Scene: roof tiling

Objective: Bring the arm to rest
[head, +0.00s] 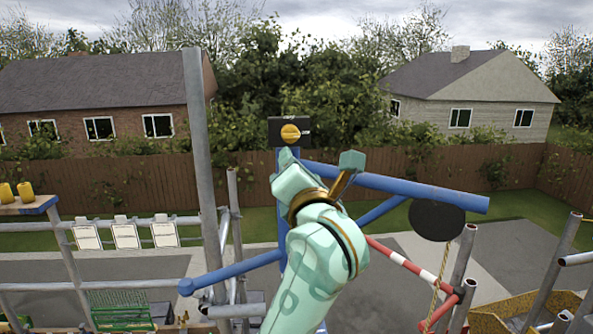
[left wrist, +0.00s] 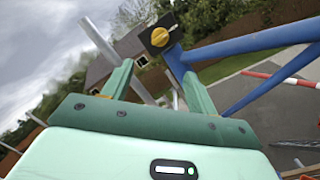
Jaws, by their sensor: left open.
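My left gripper (head: 320,160) is raised in the middle of the head view, its two mint-green fingers spread apart with nothing between them. In the left wrist view the open fingers (left wrist: 157,72) point toward a black box with a round yellow knob (left wrist: 158,37). In the head view this box (head: 275,131) tops a blue post just beyond the fingers. The fingers look apart from the knob, though the exact gap is hard to tell. My right gripper is not in view.
A blue beam (head: 400,186) runs right from the post, with a black disc (head: 437,220) and rope (head: 440,280) near its end. A red-white bar (head: 400,262) and grey scaffold poles (head: 205,150) stand around. A green crate (head: 122,308) sits lower left; yellow cylinders (head: 25,190) stand far left.

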